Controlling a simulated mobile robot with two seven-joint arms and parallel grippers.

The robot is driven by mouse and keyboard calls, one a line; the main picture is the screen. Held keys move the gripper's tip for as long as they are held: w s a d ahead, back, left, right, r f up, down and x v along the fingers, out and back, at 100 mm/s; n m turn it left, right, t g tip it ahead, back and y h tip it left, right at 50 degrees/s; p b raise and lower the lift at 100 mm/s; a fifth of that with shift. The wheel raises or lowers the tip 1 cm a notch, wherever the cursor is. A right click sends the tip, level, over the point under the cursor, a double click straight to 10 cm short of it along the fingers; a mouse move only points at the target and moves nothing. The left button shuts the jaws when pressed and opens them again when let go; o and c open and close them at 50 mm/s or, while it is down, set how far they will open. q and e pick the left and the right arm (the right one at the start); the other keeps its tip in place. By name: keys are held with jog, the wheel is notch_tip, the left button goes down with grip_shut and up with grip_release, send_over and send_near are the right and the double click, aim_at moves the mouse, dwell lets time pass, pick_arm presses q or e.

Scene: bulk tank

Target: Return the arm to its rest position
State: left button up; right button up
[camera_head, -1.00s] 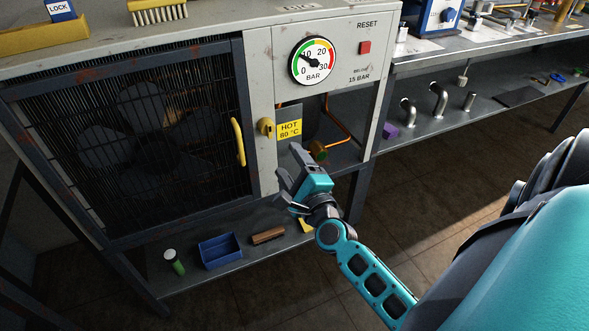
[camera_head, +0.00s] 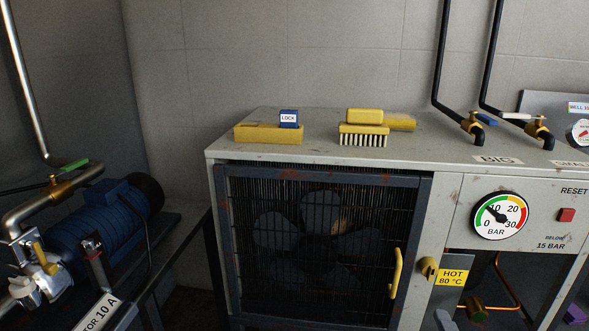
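Only a small grey tip of my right gripper (camera_head: 445,319) shows at the bottom edge of the head view. It is just below the yellow "HOT 80 °C" label (camera_head: 452,277) on the grey compressor cabinet (camera_head: 330,156). The rest of that gripper and its arm are below the picture, so I cannot see whether it is open or shut. My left gripper is not in view.
A yellow brush (camera_head: 364,128) and a blue lock block (camera_head: 289,119) lie on top. A blue motor (camera_head: 95,225) stands at the left.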

pick_arm(q)
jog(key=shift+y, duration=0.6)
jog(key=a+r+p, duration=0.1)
jog(key=p, duration=0.1)
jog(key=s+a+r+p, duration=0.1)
jog(key=p, duration=0.1)
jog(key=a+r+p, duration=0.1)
jog(key=p, duration=0.1)
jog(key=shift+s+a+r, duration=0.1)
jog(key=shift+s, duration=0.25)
pick_arm(e)
jog(key=s+a+f+n+g+y, duration=0.2)
jog(key=s+a+n, duration=0.3)
jog(key=n, duration=0.7)
jog(key=s+a+f+n+g+y, duration=0.2)
jog(key=s+a+n+g, duration=0.3)
jog(key=n, duration=0.7)
jog(key=shift+s+a+f+y, duration=0.3)
jog(key=shift+s+a+f, duration=0.45)
jog(key=shift+s, duration=0.3)
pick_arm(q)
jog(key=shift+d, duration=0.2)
pick_arm(e)
jog(key=shift+r, duration=0.15)
